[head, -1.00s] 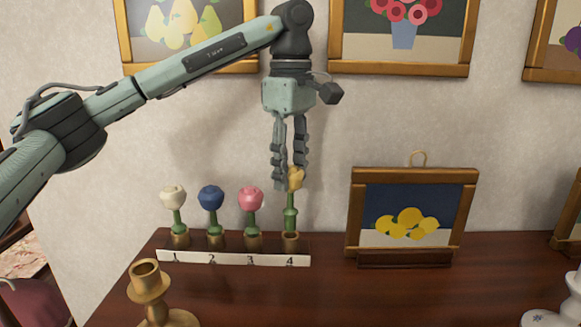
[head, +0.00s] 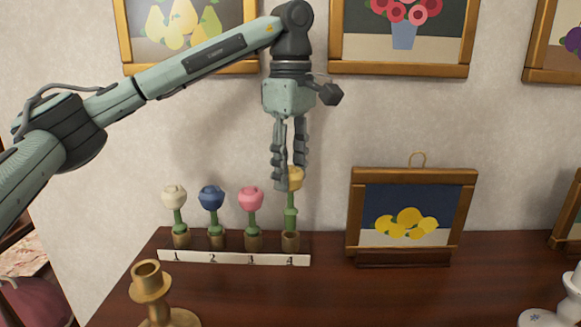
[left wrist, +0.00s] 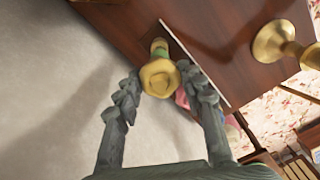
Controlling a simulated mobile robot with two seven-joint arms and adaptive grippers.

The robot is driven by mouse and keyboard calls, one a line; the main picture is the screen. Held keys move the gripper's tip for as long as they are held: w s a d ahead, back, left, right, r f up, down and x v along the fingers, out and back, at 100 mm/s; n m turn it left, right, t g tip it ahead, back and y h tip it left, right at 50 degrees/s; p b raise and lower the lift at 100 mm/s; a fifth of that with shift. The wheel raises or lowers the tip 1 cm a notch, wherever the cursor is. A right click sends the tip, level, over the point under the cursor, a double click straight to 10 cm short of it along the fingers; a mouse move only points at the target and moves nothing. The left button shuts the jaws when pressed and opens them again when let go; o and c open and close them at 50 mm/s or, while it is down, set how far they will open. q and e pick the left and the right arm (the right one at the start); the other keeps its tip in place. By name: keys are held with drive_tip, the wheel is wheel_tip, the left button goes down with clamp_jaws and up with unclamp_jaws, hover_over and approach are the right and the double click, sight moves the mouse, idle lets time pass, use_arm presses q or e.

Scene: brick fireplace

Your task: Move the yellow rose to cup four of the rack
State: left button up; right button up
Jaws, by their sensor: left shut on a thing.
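The yellow rose (head: 295,180) stands upright at cup four (head: 290,241), the rightmost cup of the numbered rack (head: 233,258). Its green stem reaches down to the cup's mouth; I cannot tell how deep it sits. Its bloom is higher than the other blooms. My left gripper (head: 289,182) points down from above, shut on the rose at its bloom. In the left wrist view the yellow bloom (left wrist: 159,77) lies between the fingertips. My right gripper is not in view.
White (head: 173,197), blue (head: 211,197) and pink (head: 251,198) roses stand in cups one to three. A brass candlestick (head: 150,285) is in front, left of the rack. A framed lemon picture (head: 410,215) stands to the right. The wall is close behind.

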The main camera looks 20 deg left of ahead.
sight(290, 189)
use_arm(q)
drive_tip(key=shift+f+b, duration=1.05)
drive_tip(key=shift+f, duration=1)
drive_tip(key=o, duration=1)
drive_tip(key=shift+o, duration=0.2)
drive_tip(key=shift+r, duration=0.1)
wheel_tip(290, 189, up, 12)
drive_tip(key=shift+f, duration=0.1)
